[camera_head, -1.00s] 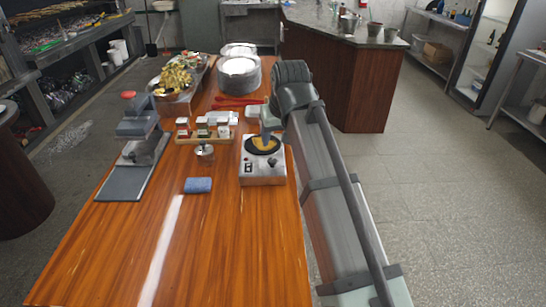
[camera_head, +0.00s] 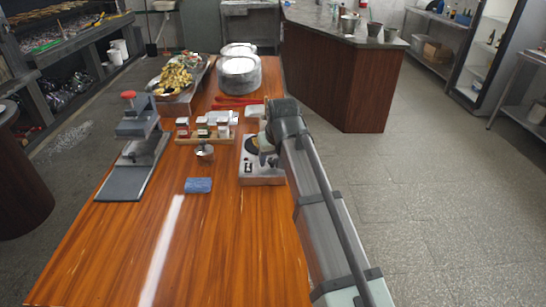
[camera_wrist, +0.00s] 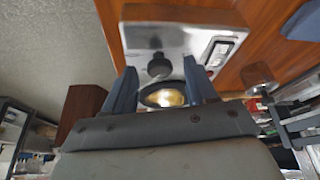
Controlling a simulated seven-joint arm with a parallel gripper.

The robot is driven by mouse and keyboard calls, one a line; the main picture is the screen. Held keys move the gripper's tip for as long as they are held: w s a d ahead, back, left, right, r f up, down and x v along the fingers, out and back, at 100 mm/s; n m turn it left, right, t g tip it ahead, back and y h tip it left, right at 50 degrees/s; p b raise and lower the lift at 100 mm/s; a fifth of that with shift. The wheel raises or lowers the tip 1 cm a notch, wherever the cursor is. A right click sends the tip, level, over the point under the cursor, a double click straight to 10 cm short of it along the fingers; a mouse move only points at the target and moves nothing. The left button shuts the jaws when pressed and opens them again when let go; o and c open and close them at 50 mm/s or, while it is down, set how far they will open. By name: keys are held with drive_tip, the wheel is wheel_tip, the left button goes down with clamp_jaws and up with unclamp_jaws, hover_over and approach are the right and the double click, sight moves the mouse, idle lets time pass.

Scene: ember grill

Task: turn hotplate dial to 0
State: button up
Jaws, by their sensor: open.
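The hotplate (camera_head: 263,181) is a silver box with a black round plate (camera_head: 252,143), on the wooden table right of centre. In the wrist view its pale front (camera_wrist: 185,38) carries a dark round dial (camera_wrist: 159,66) and a switch (camera_wrist: 218,53). The dial's number marks are too small to read. My gripper (camera_head: 267,158) is over the hotplate's right side and hides the dial in the head view. In the wrist view my gripper (camera_wrist: 160,72) is open, and the dial appears between its blue fingertips. I cannot tell whether they touch it.
A blue sponge (camera_head: 198,185) lies left of the hotplate. A rack of small jars (camera_head: 204,130) and a metal cup (camera_head: 204,152) stand beyond it. A press (camera_head: 138,140) is at the left. The table's front is clear.

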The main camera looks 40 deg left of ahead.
drive_tip(key=c, duration=1.1)
drive_tip(key=shift+o, duration=0.2)
drive_tip(key=n, duration=0.2)
drive_tip(key=n+g, duration=0.1)
drive_tip(key=n, duration=0.1)
drive_tip(key=n+g, duration=0.1)
drive_tip(key=shift+w+n+y, duration=0.3)
drive_tip(key=shift+n+y, duration=0.1)
drive_tip(key=n+g, duration=0.1)
drive_tip(key=n, duration=0.1)
drive_tip(key=n+g, duration=0.1)
drive_tip(key=n, duration=0.2)
drive_tip(key=shift+w, duration=0.2)
drive_tip(key=n, duration=0.2)
drive_tip(key=n+g+h, duration=0.1)
drive_tip(key=n, duration=0.1)
drive_tip(key=n+g, duration=0.1)
drive_tip(key=n, duration=0.1)
drive_tip(key=shift+w+a+h, duration=0.15)
drive_tip(key=shift+a+h, duration=0.1)
drive_tip(key=shift+h, duration=0.15)
drive_tip(key=n+h, duration=0.1)
drive_tip(key=n, duration=0.1)
drive_tip(key=n+h, duration=0.1)
drive_tip(key=n, duration=0.2)
drive_tip(key=shift+a+g, duration=0.1)
drive_tip(key=shift+g, duration=0.2)
drive_tip(key=shift+n, duration=0.4)
